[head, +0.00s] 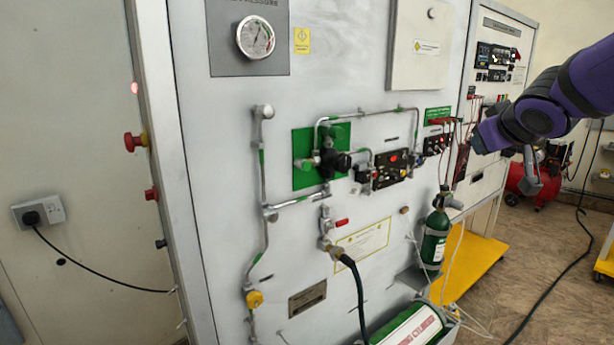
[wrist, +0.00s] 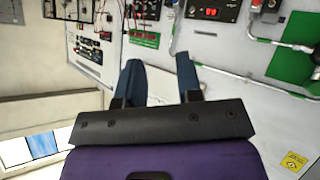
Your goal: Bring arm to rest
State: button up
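My purple arm (head: 580,80) reaches in from the right side of the head view, in front of the right part of the trainer panel (head: 360,75). My gripper (head: 478,140) is at its left end, above and to the right of the small green cylinder. In the wrist view my gripper (wrist: 160,85) shows two blue fingers apart with a gap between them. Nothing is held in the gap. The panel's surface lies beyond the fingertips in that view.
The panel carries a pressure gauge (head: 255,37), pipes and a green valve plate (head: 305,158). A small green cylinder (head: 436,235) stands at the panel's lower right, near a yellow platform (head: 470,265). A red compressor (head: 530,188) and black cable lie on the floor at right.

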jog(key=s+a+f+m+g, duration=0.1)
jog(key=s+f+g, duration=0.1)
jog(key=s, duration=0.7)
jog(key=s+a+f+g+y, duration=0.1)
jog(key=s+a+g, duration=0.1)
jog(key=s, duration=0.6)
jog(key=s+a+f+m+g, duration=0.1)
jog(key=s+a+f+g, duration=0.1)
jog(key=s, duration=0.7)
jog(key=shift+s+f+m+g+y, duration=0.3)
jog(key=shift+s+f+y, duration=0.05)
jog(key=shift+y, duration=0.05)
